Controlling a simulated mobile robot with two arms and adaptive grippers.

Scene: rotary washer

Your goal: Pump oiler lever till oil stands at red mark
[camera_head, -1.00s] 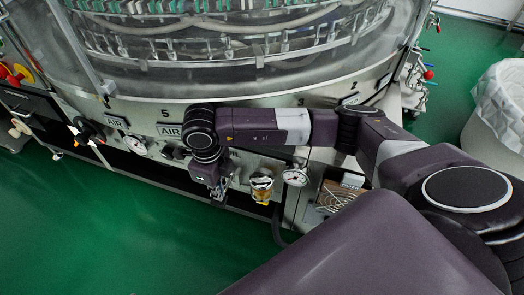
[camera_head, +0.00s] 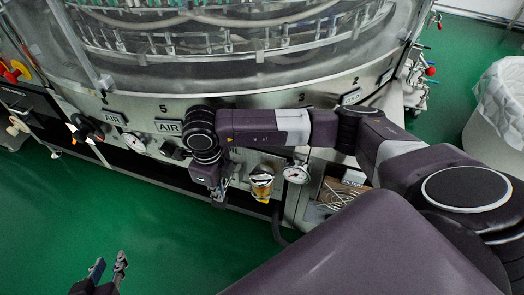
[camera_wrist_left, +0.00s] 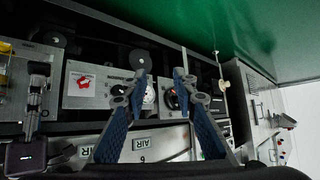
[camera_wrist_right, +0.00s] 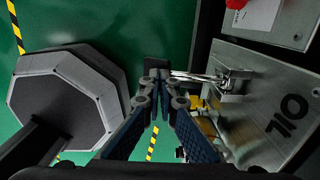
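In the right wrist view the oiler lever, a metal rod (camera_wrist_right: 195,78) with a dark end, runs left from a bracket on the metal panel lettered OIL (camera_wrist_right: 287,115). My right gripper (camera_wrist_right: 157,84) has its fingertips together at the lever's dark end; whether they touch it is unclear. Yellow oil (camera_wrist_right: 205,125) shows partly behind the fingers; its level and the red mark cannot be made out. In the head view my right gripper (camera_head: 219,190) is left of an amber bowl (camera_head: 262,187). My left gripper (camera_head: 109,268) is open and empty, low at the left; its spread fingers show in the left wrist view (camera_wrist_left: 160,82).
A round gauge (camera_head: 296,173) is right of the bowl. AIR labels (camera_head: 169,126), another gauge (camera_head: 134,142) and dark knobs (camera_head: 86,128) line the washer's front. A white-lined bin (camera_head: 500,100) stands at the right. The green floor (camera_head: 150,215) in front is clear.

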